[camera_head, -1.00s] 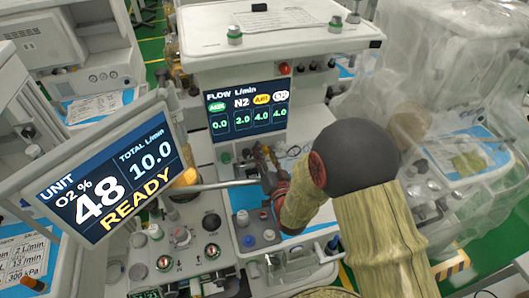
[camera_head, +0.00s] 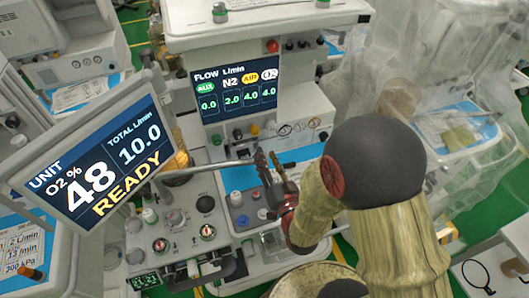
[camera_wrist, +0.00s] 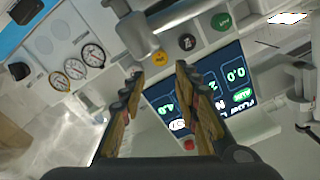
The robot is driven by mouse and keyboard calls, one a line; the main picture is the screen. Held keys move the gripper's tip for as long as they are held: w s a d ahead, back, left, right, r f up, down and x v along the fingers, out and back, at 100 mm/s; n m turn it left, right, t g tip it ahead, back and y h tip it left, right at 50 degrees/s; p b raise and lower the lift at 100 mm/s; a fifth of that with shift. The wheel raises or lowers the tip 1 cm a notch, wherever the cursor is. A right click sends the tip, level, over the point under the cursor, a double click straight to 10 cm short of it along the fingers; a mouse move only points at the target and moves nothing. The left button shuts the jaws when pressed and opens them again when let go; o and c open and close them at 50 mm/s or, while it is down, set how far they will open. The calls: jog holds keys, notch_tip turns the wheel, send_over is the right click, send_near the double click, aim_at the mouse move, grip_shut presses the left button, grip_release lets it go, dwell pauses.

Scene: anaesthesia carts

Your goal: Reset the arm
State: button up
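My gripper (camera_head: 268,158) is open and empty in front of the anaesthesia machine, above its lower work surface (camera_head: 262,262). In the wrist view my gripper (camera_wrist: 158,76) shows two separated wood-toned fingers with nothing held between them. The flow screen (camera_head: 237,88) is behind and above it in the head view. The same flow screen (camera_wrist: 215,95) appears upside down between and beyond the fingers in the wrist view. My arm is bent, with its dark rounded joint to the right of the gripper, hiding part of the machine.
A tilted monitor (camera_head: 97,163) reading 48 and READY stands at left, with a metal bar (camera_head: 205,168) reaching toward my gripper. Plastic-draped equipment (camera_head: 450,90) is at right. Knobs (camera_head: 207,232) sit low at centre. Round gauges (camera_wrist: 75,68) show in the wrist view.

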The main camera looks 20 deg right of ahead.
dwell(0.5)
jog(key=w+r+g, duration=0.1)
jog(key=w, duration=0.1)
jog(key=w+r+n+g, duration=0.1)
jog(key=r, duration=0.1)
jog(key=shift+w+r+g, duration=0.1)
jog(key=shift+w+g, duration=0.2)
jog(key=shift+w, duration=0.1)
jog(key=s+r+n+g, duration=0.2)
jog(key=s+r+g, duration=0.3)
jog(key=s, duration=0.6)
jog(key=s+r+n+g, duration=0.2)
jog(key=s+r+g, duration=0.2)
jog(key=s+r, duration=0.4)
jog(key=s, duration=0.3)
jog(key=shift+s+n+g, duration=0.3)
jog(key=shift+s+g, duration=0.1)
